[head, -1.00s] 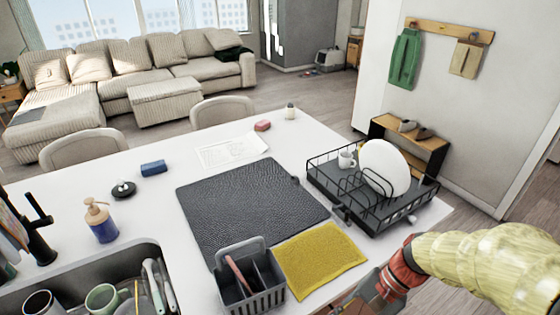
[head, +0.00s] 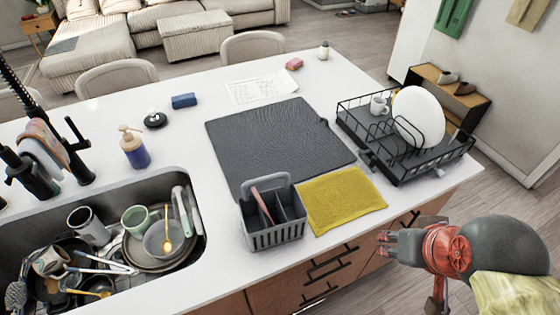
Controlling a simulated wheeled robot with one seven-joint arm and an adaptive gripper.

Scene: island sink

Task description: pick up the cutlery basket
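The grey cutlery basket (head: 274,236) stands upright on the white counter near its front edge, right of the sink. It has a raised back with a handle slot and a reddish-brown utensil (head: 262,204) inside. My gripper (head: 384,246) is at the lower right, beyond the counter's front edge, well to the right of the basket and apart from it. Its fingers point left toward the basket. The fingers are small in view, and I cannot tell how far apart they are. Nothing is visibly held.
A yellow cloth (head: 342,200) lies right beside the basket. A dark drying mat (head: 275,145) lies behind it. A black dish rack (head: 400,165) with a white plate and cup stands at the right. The sink (head: 190,258) at the left is full of dishes. A soap bottle (head: 133,148) stands behind the sink.

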